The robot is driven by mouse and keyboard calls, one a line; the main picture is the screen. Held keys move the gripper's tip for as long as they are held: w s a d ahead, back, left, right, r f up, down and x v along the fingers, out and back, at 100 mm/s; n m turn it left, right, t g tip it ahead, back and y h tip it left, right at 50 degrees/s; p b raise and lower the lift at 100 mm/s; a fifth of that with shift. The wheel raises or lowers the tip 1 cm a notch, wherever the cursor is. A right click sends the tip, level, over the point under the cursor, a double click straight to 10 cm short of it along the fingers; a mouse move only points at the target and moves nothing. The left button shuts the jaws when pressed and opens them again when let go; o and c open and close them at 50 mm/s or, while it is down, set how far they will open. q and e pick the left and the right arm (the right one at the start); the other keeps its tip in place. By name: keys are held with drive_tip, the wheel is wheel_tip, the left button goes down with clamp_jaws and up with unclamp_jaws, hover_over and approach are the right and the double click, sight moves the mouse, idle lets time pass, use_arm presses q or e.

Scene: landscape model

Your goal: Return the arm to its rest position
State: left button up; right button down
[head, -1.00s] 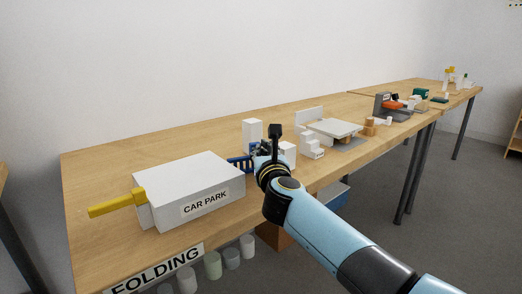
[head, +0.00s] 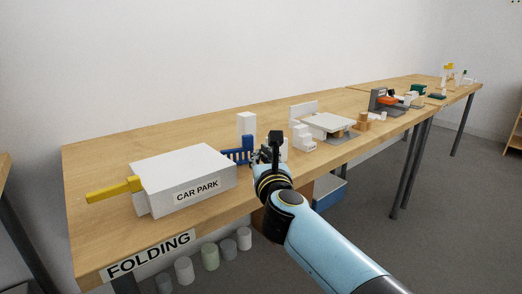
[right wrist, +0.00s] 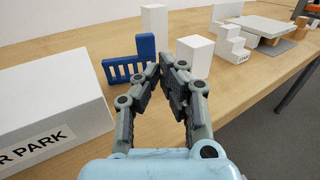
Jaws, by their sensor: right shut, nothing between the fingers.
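My right gripper (head: 262,156) is in the head view over the front part of the table, just right of the car park block. In the right wrist view its fingertips (right wrist: 160,68) are together with nothing between them. The white car park block (head: 185,178) stands at the left of the table, with a yellow bar (head: 112,190) at its left end. A blue railing (head: 237,152) stands right of the block, beyond the fingers; it also shows in the right wrist view (right wrist: 128,70). My left gripper is in neither view.
A blue box (head: 330,190) and several cylinders (head: 210,256) are below the table. Floor to the right is clear.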

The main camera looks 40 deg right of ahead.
drive_tip(key=s+d+v, duration=0.1)
drive_tip(key=v, duration=0.5)
drive_tip(key=s+a+f+n+g+y, duration=0.1)
drive_tip(key=s+f+n+g+y, duration=0.1)
drive_tip(key=s+f+n, duration=0.75)
drive_tip(key=s+a+f+n+g+y, duration=0.15)
drive_tip(key=f+n, duration=0.25)
drive_tip(key=f, duration=1)
drive_tip(key=s+f+n+g+y, duration=0.25)
drive_tip(key=s+f+n, duration=0.45)
drive_tip(key=f, duration=0.5)
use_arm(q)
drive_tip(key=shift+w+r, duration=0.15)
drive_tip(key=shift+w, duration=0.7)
use_arm(e)
drive_tip(key=s+f+n+g, duration=0.3)
drive_tip(key=s+f+n, duration=0.2)
drive_tip(key=s, duration=0.5)
drive_tip(key=s+f+n+g, duration=0.3)
drive_tip(key=s+f+n, duration=0.2)
drive_tip(key=s+n, duration=0.4)
drive_tip(key=s+f+n+g+y, duration=0.1)
drive_tip(key=s+f+n+g, duration=0.2)
drive_tip(key=s, duration=1)
wheel_tip(320, 180, down, 2)
drive_tip(key=n, duration=0.4)
drive_tip(key=shift+s+g, duration=0.25)
drive_tip(key=shift+g, duration=0.15)
